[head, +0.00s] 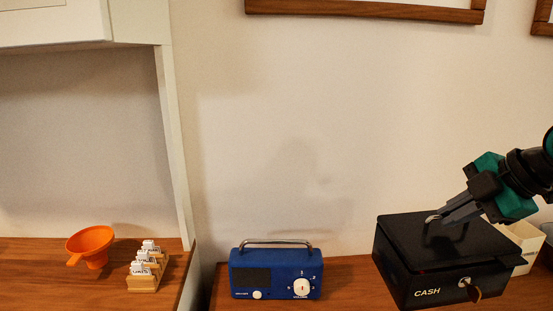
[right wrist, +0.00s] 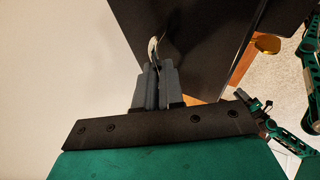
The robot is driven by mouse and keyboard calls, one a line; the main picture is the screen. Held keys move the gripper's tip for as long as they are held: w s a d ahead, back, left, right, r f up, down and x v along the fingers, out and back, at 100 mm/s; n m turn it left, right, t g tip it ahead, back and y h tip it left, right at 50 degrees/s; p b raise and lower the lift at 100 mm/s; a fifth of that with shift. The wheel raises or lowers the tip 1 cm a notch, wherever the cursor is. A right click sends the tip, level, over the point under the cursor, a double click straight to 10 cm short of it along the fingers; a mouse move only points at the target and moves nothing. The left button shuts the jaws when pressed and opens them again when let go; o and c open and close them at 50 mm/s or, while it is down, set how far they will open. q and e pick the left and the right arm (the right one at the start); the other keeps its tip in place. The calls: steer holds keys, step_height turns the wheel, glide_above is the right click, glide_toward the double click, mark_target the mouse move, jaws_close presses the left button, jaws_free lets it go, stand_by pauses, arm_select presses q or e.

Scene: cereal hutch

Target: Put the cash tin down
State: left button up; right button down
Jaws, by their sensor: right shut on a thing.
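The black cash tin (head: 425,270), with CASH on its front, is at the right of the head view, over the wooden counter. A key with a brass-coloured tag hangs from its lock. My right gripper (head: 440,218) comes in from the right, above the lid, and is shut on the tin's thin metal handle. In the right wrist view, the closed fingers (right wrist: 155,85) meet the pale handle, with the dark tin (right wrist: 205,45) beyond. The tin's underside is hidden, so I cannot tell whether it touches the counter.
A blue radio (head: 276,272) stands left of the tin, with a narrow strip of counter between. A cream container (head: 524,240) is partly hidden behind the tin. An orange funnel (head: 91,246) and a wooden card holder (head: 147,270) stand at the far left, past the hutch's side panel (head: 176,150).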

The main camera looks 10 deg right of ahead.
mark_target(417, 294)
steer(key=shift+s+f+m, duration=0.15)
steer(key=shift+f+m, duration=0.15)
steer(key=shift+f, duration=0.15)
steer(key=f+m, duration=0.1)
steer(key=f, duration=0.1)
steer(key=s+a+f+m+h, duration=0.1)
steer(key=f, duration=0.1)
steer(key=f+m+h, duration=0.1)
steer(key=f, duration=0.2)
steer(key=shift+s+a+m+t, duration=0.3)
steer(key=shift+s+m+t, duration=0.1)
steer(key=a+f+m+h, duration=0.1)
steer(key=f, duration=0.1)
steer(key=a+f+m+h, duration=0.1)
steer(key=a+f, duration=0.1)
steer(key=s+a+f+m+h, duration=0.1)
steer(key=a, duration=0.1)
steer(key=shift+f+m, duration=0.4)
steer(key=w+a+m+g+h, duration=0.1)
steer(key=a+m+g+h, duration=0.3)
steer(key=a+m, duration=0.6)
steer(key=shift+w+a+m+h, duration=0.35)
steer(key=shift+a+h, duration=0.25)
steer(key=shift+a, duration=0.25)
steer(key=shift+d, duration=0.15)
